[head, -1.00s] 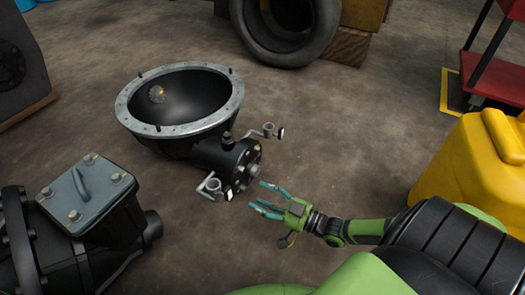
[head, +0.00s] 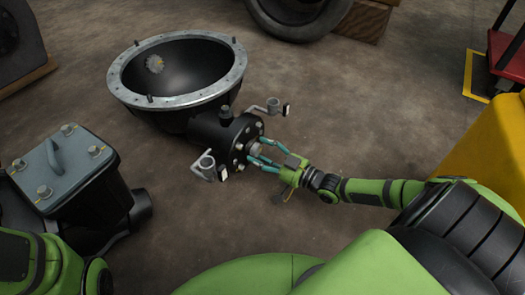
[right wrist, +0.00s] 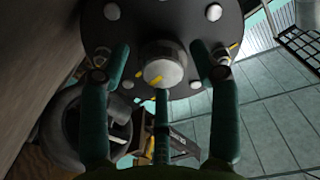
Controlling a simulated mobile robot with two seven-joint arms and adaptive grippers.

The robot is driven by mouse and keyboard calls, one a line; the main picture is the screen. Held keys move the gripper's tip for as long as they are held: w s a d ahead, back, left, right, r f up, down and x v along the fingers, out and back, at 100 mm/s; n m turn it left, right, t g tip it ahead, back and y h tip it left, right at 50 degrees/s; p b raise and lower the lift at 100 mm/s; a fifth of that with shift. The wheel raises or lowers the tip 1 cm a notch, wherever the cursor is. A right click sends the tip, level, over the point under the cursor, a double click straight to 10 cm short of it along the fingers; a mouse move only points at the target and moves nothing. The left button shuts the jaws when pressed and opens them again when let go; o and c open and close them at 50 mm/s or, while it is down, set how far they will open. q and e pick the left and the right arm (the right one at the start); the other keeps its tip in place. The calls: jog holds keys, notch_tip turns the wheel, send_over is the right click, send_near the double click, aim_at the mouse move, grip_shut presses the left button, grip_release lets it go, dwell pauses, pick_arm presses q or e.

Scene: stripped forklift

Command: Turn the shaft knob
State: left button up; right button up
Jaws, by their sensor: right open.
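The shaft knob (right wrist: 165,70) is a pale round stub at the middle of a dark bolted flange (right wrist: 195,38) in the right wrist view. In the head view the knob (head: 255,150) sits on the flange end of a black housing (head: 215,128). My right gripper (head: 259,152) is open, its teal fingers pointing at the flange. In the right wrist view fingers stand left and right of the knob, with a third below it. They look apart from the knob, but contact is hard to tell. My left gripper is out of view.
A black bowl-shaped casing (head: 178,108) with a grey rim joins the housing. Two grey brackets (head: 204,166) (head: 270,107) stick out beside the flange. A black gearbox (head: 85,190) with a grey lid lies left. A yellow container (head: 487,150) stands right. Floor beyond the flange is clear.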

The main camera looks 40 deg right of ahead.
jog(key=c, duration=1.1)
jog(key=shift+c, duration=0.2)
jog(key=shift+f, duration=0.1)
jog(key=shift+s+a+m+p, duration=0.15)
jog(key=shift+m+p, duration=0.2)
jog(key=shift+m, duration=0.25)
